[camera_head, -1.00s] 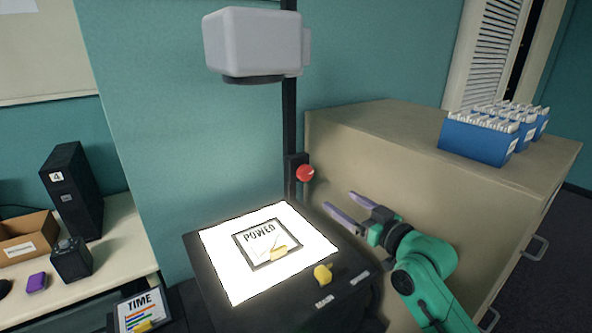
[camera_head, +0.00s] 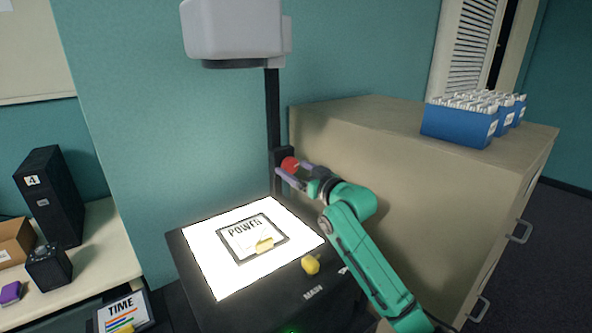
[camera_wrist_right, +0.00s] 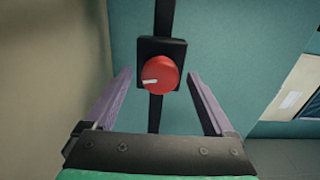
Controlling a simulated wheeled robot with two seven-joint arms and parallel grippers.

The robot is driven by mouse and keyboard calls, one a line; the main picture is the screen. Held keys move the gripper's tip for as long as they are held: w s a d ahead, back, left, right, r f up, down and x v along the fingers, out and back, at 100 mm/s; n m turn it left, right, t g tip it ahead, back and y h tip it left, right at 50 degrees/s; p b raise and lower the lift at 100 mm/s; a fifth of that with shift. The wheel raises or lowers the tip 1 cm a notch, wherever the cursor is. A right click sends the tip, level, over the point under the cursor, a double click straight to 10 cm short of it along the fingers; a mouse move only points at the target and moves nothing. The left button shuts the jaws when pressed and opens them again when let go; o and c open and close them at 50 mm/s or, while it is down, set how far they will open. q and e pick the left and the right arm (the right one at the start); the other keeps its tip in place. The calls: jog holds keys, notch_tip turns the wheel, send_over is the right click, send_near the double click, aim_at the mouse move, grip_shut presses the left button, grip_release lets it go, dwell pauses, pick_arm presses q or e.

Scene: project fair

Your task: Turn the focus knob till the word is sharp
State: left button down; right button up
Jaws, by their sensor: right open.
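The red focus knob (camera_head: 289,165) sits on a black block on the projector's upright post. In the right wrist view the knob (camera_wrist_right: 160,75) shows a white mark pointing left. My right gripper (camera_head: 291,174) is open, with its purple fingers on either side of the knob in the picture; I cannot tell whether they touch it. The sheet reading POWER (camera_head: 265,222) lies on the glowing projector stage (camera_head: 215,274) with a yellow piece on it. The projector head (camera_head: 232,30) is above. The projected word is not in view. My left gripper is not in view.
A beige cabinet (camera_head: 400,190) stands close to the right of my right arm, with blue file boxes (camera_head: 458,125) on top. A yellow knob (camera_head: 310,265) is on the projector's front edge. A side table with a black speaker (camera_head: 48,195) is at left.

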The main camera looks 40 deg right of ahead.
jog(key=shift+c, duration=1.2)
jog(key=c, duration=1.1)
jog(key=m+p, duration=0.2)
jog(key=r+m+p, duration=0.1)
jog(key=p, duration=0.1)
jog(key=shift+w+m, duration=0.1)
jog(key=shift+m, duration=0.3)
jog(key=shift+f+m+p, duration=0.25)
jog(key=shift+m+p, duration=0.3)
jog(key=shift+m, duration=0.15)
jog(key=shift+f, duration=0.25)
